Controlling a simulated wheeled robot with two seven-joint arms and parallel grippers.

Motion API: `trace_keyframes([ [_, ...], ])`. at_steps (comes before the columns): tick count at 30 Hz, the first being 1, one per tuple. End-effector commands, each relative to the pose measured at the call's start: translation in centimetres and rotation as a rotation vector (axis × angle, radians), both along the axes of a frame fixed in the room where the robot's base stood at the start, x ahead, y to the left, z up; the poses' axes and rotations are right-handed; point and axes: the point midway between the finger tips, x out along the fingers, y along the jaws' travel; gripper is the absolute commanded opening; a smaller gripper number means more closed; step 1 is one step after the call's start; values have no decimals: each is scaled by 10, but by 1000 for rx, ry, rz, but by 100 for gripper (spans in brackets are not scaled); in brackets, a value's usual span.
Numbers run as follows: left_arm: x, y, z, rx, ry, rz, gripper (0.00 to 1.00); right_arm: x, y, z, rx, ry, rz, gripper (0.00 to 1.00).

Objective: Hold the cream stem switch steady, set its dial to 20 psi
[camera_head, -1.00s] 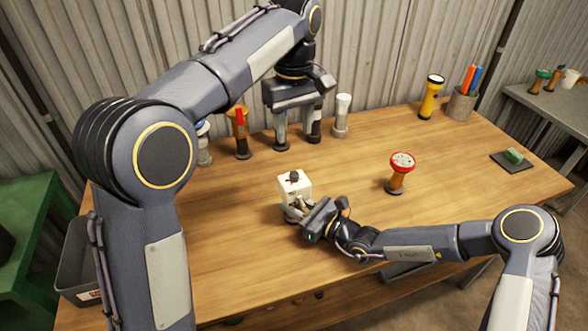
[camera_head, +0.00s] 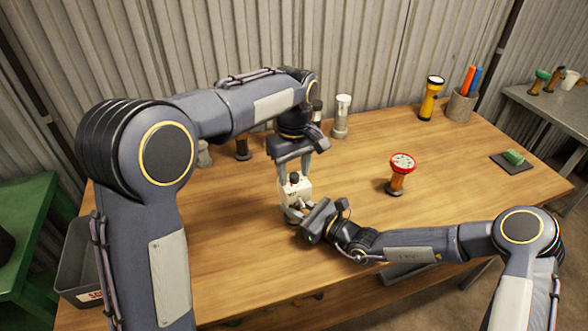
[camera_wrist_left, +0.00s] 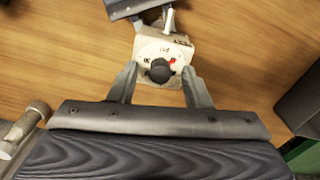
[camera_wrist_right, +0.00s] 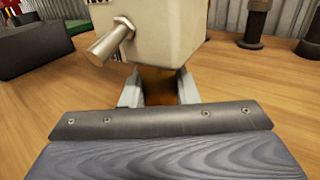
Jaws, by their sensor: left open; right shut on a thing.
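The cream stem switch (camera_head: 294,191) stands on the table near the middle, a boxy cream head on a stem. In the left wrist view its top face shows a black dial knob (camera_wrist_left: 159,71) with a red mark beside it; the scale is too small to read. My left gripper (camera_head: 294,176) is open above the switch, with its fingers (camera_wrist_left: 160,84) on either side of the knob, not visibly closed on it. My right gripper (camera_wrist_right: 158,92) is shut on the stem below the cream head. A metal stub (camera_wrist_right: 110,42) sticks out from the head's side.
A red-topped orange device (camera_head: 398,176) stands to the right. A white-topped device (camera_head: 341,118), a yellow torch (camera_head: 430,98) and a pen cup (camera_head: 461,105) stand at the back. A green block on a dark pad (camera_head: 513,158) lies far right.

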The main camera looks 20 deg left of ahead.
Motion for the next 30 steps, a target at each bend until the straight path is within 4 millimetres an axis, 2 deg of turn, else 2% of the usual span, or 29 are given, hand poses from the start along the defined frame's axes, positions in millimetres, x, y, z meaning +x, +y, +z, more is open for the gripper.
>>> trace_keyframes([
  [5, 0, 0, 0, 0, 0, 0, 43, 0, 0, 0, 0, 0, -1, 0],
  [15, 0, 0, 0, 0, 0, 0, 0, 0, 0, 0, 0, 0, -1, 0],
  [23, 0, 0, 0, 0, 0, -27, 0, 0, 0, 0, 0, 0, -1, 0],
  [30, 0, 0, 0, 1, 1, -146, 0, 0, 0, 0, 0, 0, -1, 0],
])
